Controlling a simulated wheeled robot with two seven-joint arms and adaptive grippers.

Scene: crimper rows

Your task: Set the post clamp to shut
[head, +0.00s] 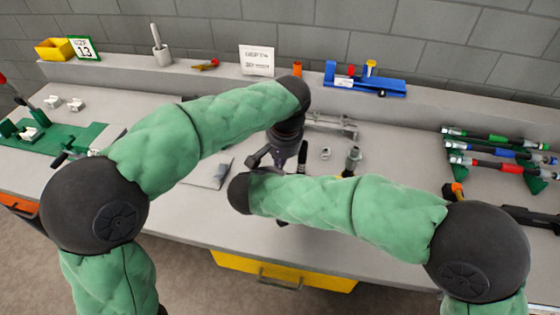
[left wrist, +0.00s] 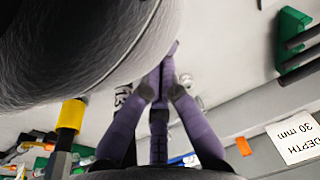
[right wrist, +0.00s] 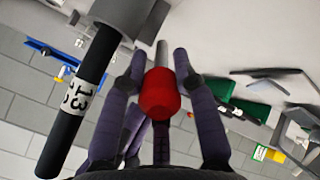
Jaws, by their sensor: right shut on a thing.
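In the right wrist view, a red knob (right wrist: 160,93) on a thin grey rod sits between the fingers of my right gripper (right wrist: 158,62), which is shut on it. The knob looks like the post clamp's handle; how the clamp is set cannot be told. In the head view my right forearm hides this gripper.
A grey post-like part (head: 353,159) stands right of my left gripper. A blue fixture (head: 366,84) and a white sign (head: 257,60) are on the back ledge. Several crimpers lie on a green rack (head: 455,160) at right. My arms cross closely mid-bench.

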